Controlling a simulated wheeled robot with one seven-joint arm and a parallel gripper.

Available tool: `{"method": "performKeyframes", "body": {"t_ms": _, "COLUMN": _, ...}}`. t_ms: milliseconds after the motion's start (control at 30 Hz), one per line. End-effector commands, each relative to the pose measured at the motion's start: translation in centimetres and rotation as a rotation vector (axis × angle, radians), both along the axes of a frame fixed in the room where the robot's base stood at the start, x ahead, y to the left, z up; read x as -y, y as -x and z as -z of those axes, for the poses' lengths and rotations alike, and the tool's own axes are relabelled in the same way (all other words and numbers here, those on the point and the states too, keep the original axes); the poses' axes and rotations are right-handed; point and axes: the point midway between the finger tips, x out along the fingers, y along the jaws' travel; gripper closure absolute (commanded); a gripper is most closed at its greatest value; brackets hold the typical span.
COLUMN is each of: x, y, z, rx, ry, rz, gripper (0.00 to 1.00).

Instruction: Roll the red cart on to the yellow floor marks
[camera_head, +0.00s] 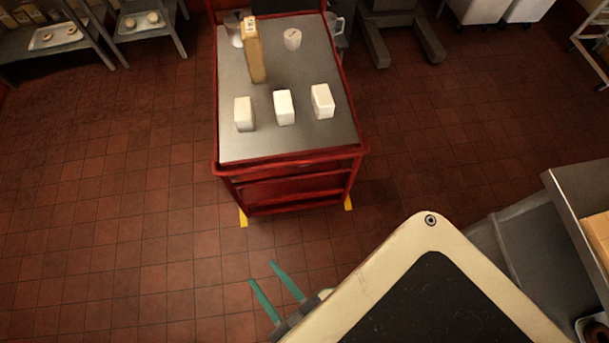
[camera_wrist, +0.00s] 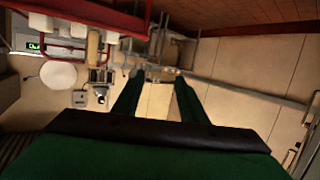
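The red cart (camera_head: 290,187) stands upright on the tiled floor in the upper middle of the head view. Yellow floor marks show at its near corners, one at the left (camera_head: 243,218) and one at the right (camera_head: 348,203). Any marks at the cart's far end are hidden. My gripper (camera_head: 262,273) is low in front of the cart, apart from it, with its two teal fingers spread and nothing between them. In the wrist view the fingers (camera_wrist: 156,82) are also apart. A red bar, perhaps part of the cart, crosses the top left there.
On the cart top stand several white blocks (camera_head: 284,107), a tall tan carton (camera_head: 254,55) and a white cup (camera_head: 293,39). Metal shelves (camera_head: 88,40) are at the upper left. A steel counter (camera_head: 540,250) is at the right. The floor left of the cart (camera_head: 130,200) is clear.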

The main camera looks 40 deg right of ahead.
Motion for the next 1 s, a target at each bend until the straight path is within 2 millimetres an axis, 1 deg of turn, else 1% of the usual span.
{"method": "performKeyframes", "body": {"t_ms": 67, "x": 0.9, "y": -0.6, "z": 1.9, "rx": -0.029, "ry": 0.05, "rz": 0.016, "gripper": 0.61}}
{"method": "performKeyframes", "body": {"t_ms": 167, "x": 2.7, "y": -1.8, "z": 5.6, "rx": -0.098, "ry": 0.156, "rz": 0.036, "gripper": 0.61}}
{"method": "performKeyframes", "body": {"t_ms": 300, "x": 6.1, "y": -3.7, "z": 12.1, "rx": -0.239, "ry": 0.327, "rz": 0.04, "gripper": 0.61}}
{"method": "performKeyframes", "body": {"t_ms": 367, "x": 7.5, "y": -4.5, "z": 14.8, "rx": -0.304, "ry": 0.393, "rz": 0.028, "gripper": 0.61}}
{"method": "performKeyframes", "body": {"t_ms": 400, "x": 8.6, "y": -5.1, "z": 16.4, "rx": -0.345, "ry": 0.434, "rz": 0.018, "gripper": 0.61}}
{"method": "performKeyframes", "body": {"t_ms": 467, "x": 10.0, "y": -6.0, "z": 18.8, "rx": -0.404, "ry": 0.489, "rz": -0.007, "gripper": 0.61}}
{"method": "performKeyframes", "body": {"t_ms": 500, "x": 11.0, "y": -6.5, "z": 20.2, "rx": -0.442, "ry": 0.523, "rz": -0.028, "gripper": 0.61}}
{"method": "performKeyframes", "body": {"t_ms": 600, "x": 13.3, "y": -8.0, "z": 23.5, "rx": -0.526, "ry": 0.596, "rz": -0.091, "gripper": 0.61}}
{"method": "performKeyframes", "body": {"t_ms": 700, "x": 15.7, "y": -9.5, "z": 26.1, "rx": -0.59, "ry": 0.656, "rz": -0.17, "gripper": 0.61}}
{"method": "performKeyframes", "body": {"t_ms": 800, "x": 18.1, "y": -11.1, "z": 28.2, "rx": -0.63, "ry": 0.709, "rz": -0.264, "gripper": 0.61}}
{"method": "performKeyframes", "body": {"t_ms": 900, "x": 20.3, "y": -12.7, "z": 29.5, "rx": -0.643, "ry": 0.756, "rz": -0.367, "gripper": 0.61}}
{"method": "performKeyframes", "body": {"t_ms": 1000, "x": 22.4, "y": -14.2, "z": 30.0, "rx": -0.629, "ry": 0.799, "rz": -0.463, "gripper": 0.61}}
